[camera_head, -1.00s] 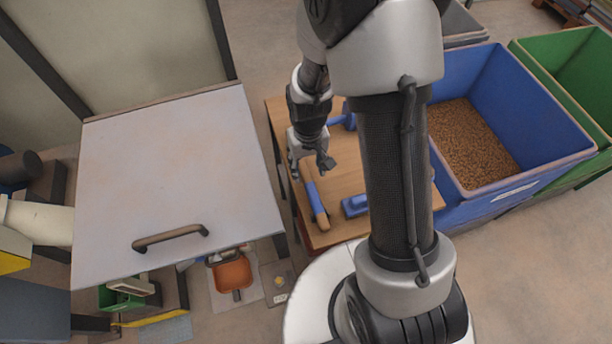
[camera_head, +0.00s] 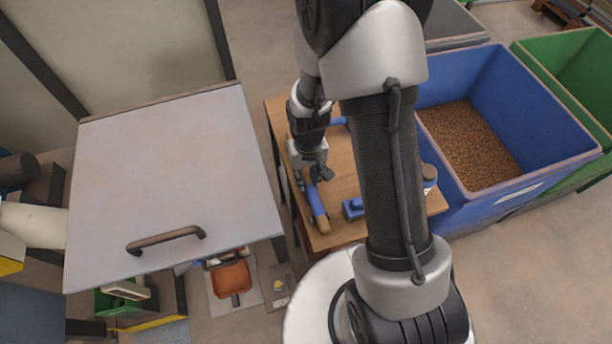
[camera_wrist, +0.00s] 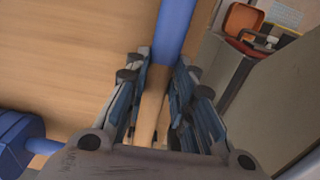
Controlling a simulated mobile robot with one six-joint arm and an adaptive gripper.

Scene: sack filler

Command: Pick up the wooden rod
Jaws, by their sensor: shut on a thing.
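The wooden rod (camera_head: 317,204) has a bare wood end and a long blue section. It lies along the left edge of the wooden table. In the wrist view the bare wood part of the rod (camera_wrist: 150,112) runs between the fingers, and its blue part extends beyond them towards the top. My gripper (camera_head: 318,177) is down at the rod's far end, and in the wrist view its fingers (camera_wrist: 160,78) are shut on the wood. Whether the rod is clear of the table top cannot be told.
A blue tool (camera_head: 353,208) lies on the wooden table (camera_head: 345,178) right of the rod. A blue bin (camera_head: 545,135) of brown pellets stands right of the table, with a green bin (camera_head: 590,70) beyond. A grey panel with a handle (camera_head: 165,240) is close on the left.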

